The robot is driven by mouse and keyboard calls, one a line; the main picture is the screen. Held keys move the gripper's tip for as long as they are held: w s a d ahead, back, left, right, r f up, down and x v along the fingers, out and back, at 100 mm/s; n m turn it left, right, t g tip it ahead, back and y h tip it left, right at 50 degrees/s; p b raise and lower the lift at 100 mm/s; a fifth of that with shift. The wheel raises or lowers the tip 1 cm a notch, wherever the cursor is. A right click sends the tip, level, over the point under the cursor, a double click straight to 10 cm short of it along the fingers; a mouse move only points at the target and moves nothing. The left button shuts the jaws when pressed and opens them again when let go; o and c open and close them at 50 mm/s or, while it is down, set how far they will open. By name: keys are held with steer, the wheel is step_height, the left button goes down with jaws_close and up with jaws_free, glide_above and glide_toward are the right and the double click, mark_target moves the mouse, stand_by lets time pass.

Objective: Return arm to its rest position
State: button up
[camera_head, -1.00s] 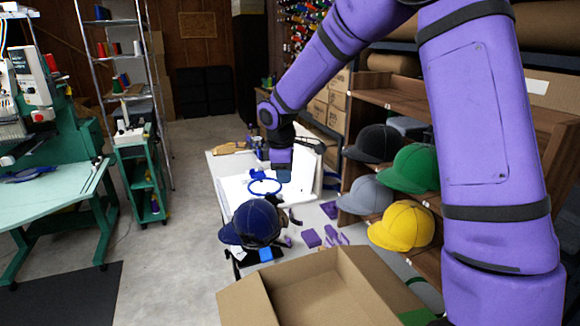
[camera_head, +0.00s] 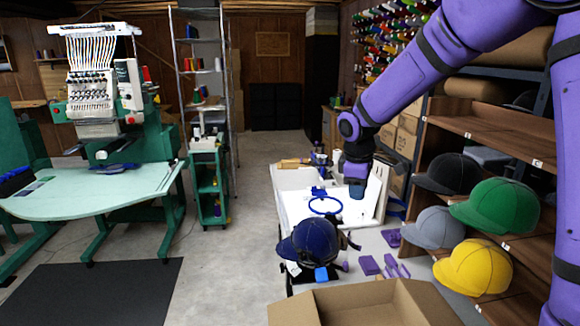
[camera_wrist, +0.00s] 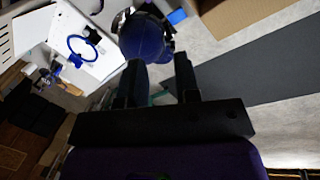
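My purple arm reaches in from the upper right in the head view. My gripper (camera_head: 357,190) hangs at its end, in front of the white panel on the worktable; its fingers are hard to make out there. In the wrist view my gripper (camera_wrist: 159,66) shows two dark fingers apart, with only floor visible between them. The navy cap (camera_head: 311,243) sits at the table's near end, apart from the gripper. It also shows beyond the fingertips in the wrist view (camera_wrist: 143,38).
A cardboard box (camera_head: 365,305) is in front. Shelves at right hold a black cap (camera_head: 447,173), a green cap (camera_head: 497,205), a grey cap (camera_head: 433,229) and a yellow cap (camera_head: 475,266). A blue hoop (camera_head: 325,206) lies on the table. An embroidery machine (camera_head: 95,85) stands left; the aisle is clear.

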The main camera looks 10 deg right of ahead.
steer(key=s+d+r+m+t, duration=0.2)
steer(key=s+r+m, duration=0.4)
steer(key=s+r, duration=0.8)
steer(key=s+d+m+t+y, duration=0.1)
steer(key=s+m, duration=0.4)
steer(key=s, duration=1.3)
steer(key=shift+s+d+f+m+t+y, duration=0.25)
steer(key=shift+s+d+m+t+y, duration=0.05)
steer(key=shift+y, duration=0.1)
